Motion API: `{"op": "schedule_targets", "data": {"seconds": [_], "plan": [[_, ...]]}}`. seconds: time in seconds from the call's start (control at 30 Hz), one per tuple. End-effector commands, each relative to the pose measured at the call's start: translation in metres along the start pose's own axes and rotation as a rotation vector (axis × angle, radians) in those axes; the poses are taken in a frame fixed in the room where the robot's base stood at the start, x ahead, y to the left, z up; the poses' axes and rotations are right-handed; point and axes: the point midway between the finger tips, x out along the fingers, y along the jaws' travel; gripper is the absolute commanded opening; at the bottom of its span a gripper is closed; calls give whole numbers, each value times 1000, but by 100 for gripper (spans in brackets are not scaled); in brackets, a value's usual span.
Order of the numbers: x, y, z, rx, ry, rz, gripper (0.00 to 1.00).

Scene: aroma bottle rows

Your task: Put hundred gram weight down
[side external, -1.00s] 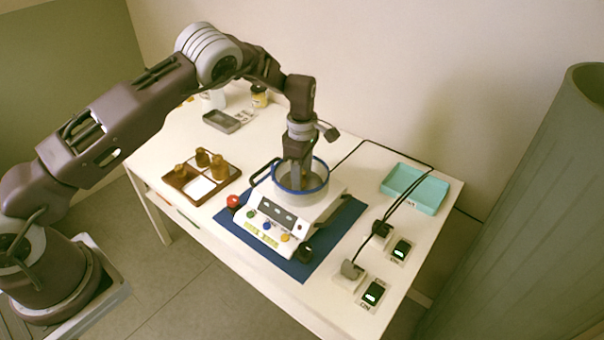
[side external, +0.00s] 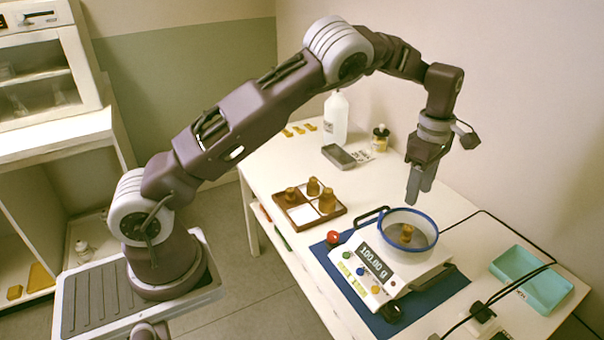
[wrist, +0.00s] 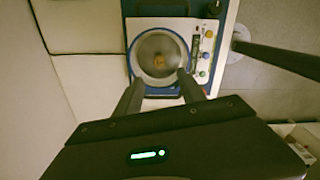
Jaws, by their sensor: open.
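The brass hundred gram weight (side external: 406,233) stands in the blue-rimmed bowl (side external: 437,232) on the white balance (side external: 378,297). The balance display (side external: 375,262) reads about 100.00 g. In the wrist view the weight (wrist: 159,62) shows near the middle of the bowl (wrist: 143,39). My gripper (side external: 414,198) is above the bowl, empty and clear of the weight. In the wrist view its two fingers (wrist: 160,80) are spread apart, with nothing between them.
A brown tray (side external: 290,218) with several brass weights is left of the balance. A teal tray (side external: 545,290) and black cables (side external: 500,295) lie to its right. A grey tray (side external: 338,157), a white bottle (side external: 336,118) and a small amber jar (side external: 380,140) stand behind.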

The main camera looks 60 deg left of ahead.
Motion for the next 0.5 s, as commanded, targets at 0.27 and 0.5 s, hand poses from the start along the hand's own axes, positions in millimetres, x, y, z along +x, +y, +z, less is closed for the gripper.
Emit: {"op": "schedule_targets", "data": {"seconds": [0.27, 0.5], "plan": [[-159, -107, -33, 559, -105, 184, 47], [-203, -282, -66, 1333, 88, 404, 47]]}}
